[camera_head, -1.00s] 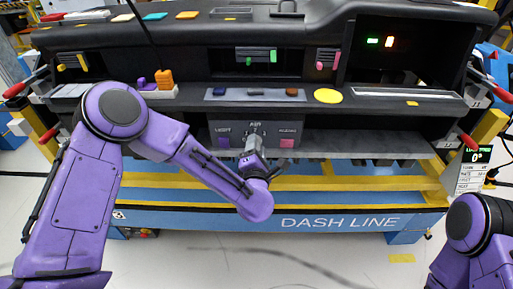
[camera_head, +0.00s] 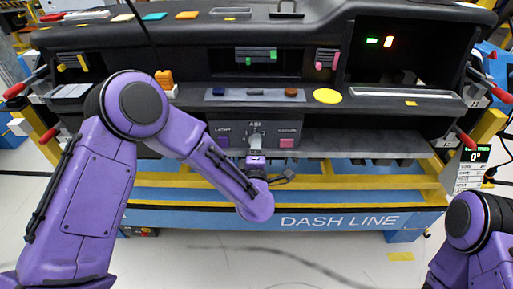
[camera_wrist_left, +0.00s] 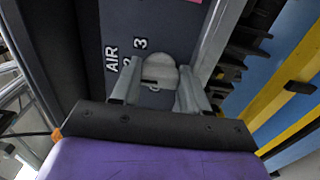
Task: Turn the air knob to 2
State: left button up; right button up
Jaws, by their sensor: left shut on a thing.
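The air knob (camera_wrist_left: 160,74) is a light grey rounded knob on the dark control panel (camera_head: 232,128), under the label AIR. In the left wrist view it sits between the two fingers of my left gripper (camera_wrist_left: 158,82), which is shut on it. The digits 2 and 3 show beside it; the knob's exact pointing direction is not clear. In the head view my left gripper (camera_head: 255,145) reaches the panel from the front and covers part of the dial. My right gripper is out of view; only part of my right arm shows.
A pink button (camera_head: 287,142) is right of the knob and a purple button (camera_head: 223,141) left of it. A shelf holds a yellow disc (camera_head: 327,96) and an orange part (camera_head: 164,79). A display (camera_head: 476,155) reads 0°. Blue and yellow rails run below.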

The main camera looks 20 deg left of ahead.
pick_arm(q)
jog(key=o, duration=1.1)
jog(key=shift+c, duration=0.2)
jog(key=shift+s, duration=0.1)
jog(key=shift+s+d+f, duration=0.1)
jog(key=shift+d+f, duration=0.05)
